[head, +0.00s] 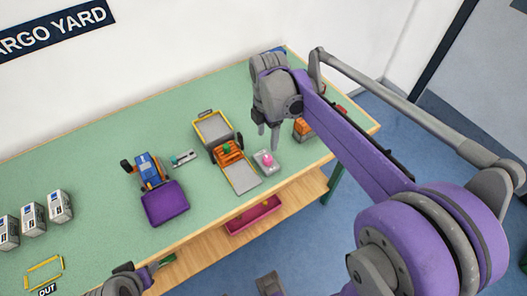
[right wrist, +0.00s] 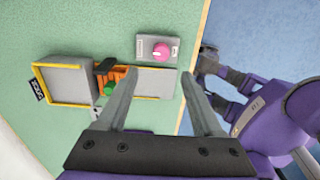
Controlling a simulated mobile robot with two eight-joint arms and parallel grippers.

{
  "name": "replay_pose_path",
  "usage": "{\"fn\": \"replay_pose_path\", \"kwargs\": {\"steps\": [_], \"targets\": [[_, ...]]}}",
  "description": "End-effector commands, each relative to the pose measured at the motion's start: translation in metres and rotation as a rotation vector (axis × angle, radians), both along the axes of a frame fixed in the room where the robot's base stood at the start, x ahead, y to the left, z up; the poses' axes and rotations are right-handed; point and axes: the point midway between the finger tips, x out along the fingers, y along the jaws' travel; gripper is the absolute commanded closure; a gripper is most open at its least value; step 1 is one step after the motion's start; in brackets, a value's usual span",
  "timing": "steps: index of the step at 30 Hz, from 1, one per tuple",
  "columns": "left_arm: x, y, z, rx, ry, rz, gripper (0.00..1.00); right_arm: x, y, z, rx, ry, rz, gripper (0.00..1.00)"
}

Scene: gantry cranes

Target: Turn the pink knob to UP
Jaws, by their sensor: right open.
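The pink knob (head: 267,160) sits on a small grey plate (head: 272,170) near the table's front edge, toward the right end. In the right wrist view the pink knob (right wrist: 161,53) is on its plate (right wrist: 145,47), which has small labels at both ends that are too small to read. My right gripper (head: 268,138) points down just behind the knob in the head view. In the right wrist view its two fingers (right wrist: 157,85) are spread, with nothing between them; the knob lies beyond the tips. My left gripper (head: 140,277) is partly visible at the bottom; its jaws are unclear.
A yellow-edged grey tray and ramp (head: 243,180) with an orange crane part (head: 228,154) stands left of the knob. An orange block (head: 302,128) is to its right.

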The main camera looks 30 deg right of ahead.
Motion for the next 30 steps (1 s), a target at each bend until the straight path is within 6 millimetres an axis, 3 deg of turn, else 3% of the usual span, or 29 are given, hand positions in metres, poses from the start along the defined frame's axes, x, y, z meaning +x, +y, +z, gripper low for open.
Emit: {"fn": "replay_pose_path", "kwargs": {"steps": [9, 15, 28, 30], "targets": [[-0.001, 0.0, -0.009, 0.0, 0.003, 0.0, 0.5, 0.0, 0.001, -0.059, 0.0, -0.002, -0.001, 0.32], [-0.001, 0.0, -0.012, 0.0, 0.004, 0.0, 0.5, 0.0, 0.001, -0.088, 0.0, -0.002, -0.002, 0.32], [-0.002, 0.0, -0.013, 0.0, 0.004, 0.0, 0.5, -0.001, 0.001, -0.099, 0.0, -0.003, -0.003, 0.32], [-0.002, 0.0, -0.013, 0.0, 0.004, 0.0, 0.5, -0.001, 0.001, -0.099, 0.0, -0.003, -0.003, 0.41]]}}
